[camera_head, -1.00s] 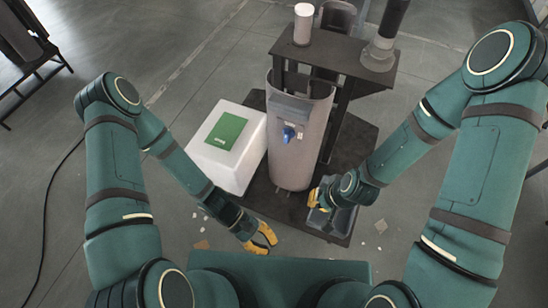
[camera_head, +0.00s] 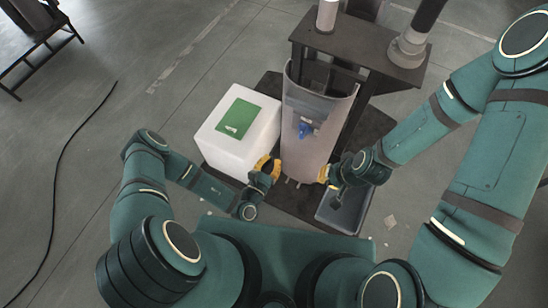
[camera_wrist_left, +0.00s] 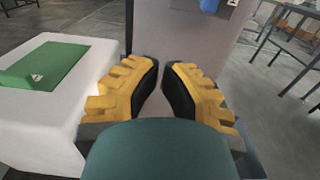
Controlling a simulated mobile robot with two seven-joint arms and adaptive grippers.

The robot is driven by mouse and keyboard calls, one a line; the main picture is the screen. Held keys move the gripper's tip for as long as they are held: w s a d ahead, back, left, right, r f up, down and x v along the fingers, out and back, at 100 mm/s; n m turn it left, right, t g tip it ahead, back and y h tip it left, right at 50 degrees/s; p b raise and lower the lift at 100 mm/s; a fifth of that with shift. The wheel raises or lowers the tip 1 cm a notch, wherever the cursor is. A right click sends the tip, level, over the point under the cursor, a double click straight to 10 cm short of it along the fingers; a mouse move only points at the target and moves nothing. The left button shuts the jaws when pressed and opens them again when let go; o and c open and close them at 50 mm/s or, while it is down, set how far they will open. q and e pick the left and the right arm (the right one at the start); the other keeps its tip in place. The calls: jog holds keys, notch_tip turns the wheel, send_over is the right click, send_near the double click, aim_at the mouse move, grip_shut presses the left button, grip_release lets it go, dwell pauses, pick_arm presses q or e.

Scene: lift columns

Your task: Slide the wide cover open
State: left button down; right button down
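The wide cover (camera_head: 311,142) is a tall, pale grey curved shell standing on a dark base, with a blue handle (camera_head: 304,129) on its front. It also shows in the left wrist view (camera_wrist_left: 190,40), straight ahead of the fingers, with a blue part at the top edge. My left gripper (camera_head: 268,168) is at the cover's lower left, between it and the white box. Its yellow fingers lean together, with a narrow empty gap between the tips. My right gripper (camera_head: 324,174) is by the cover's lower right; its fingers are too small to judge.
A white box (camera_head: 222,150) with a green panel (camera_head: 238,117) stands close on the left. A dark shelf (camera_head: 360,46) carrying cylinders rises behind the cover. A grey tray (camera_head: 345,214) lies below my right gripper. Floor farther left is open, crossed by a black cable.

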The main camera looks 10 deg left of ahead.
aim_at(290, 131)
pick_arm(q)
jog(key=b+x, duration=0.1)
jog(key=x, duration=1)
jog(key=shift+w+d+f, duration=0.1)
jog(key=shift+w, duration=0.05)
jog(key=shift+w, duration=0.15)
jog(key=shift+w+d, duration=0.2)
jog(key=shift+w, duration=0.25)
jog(key=shift+s+a, duration=0.1)
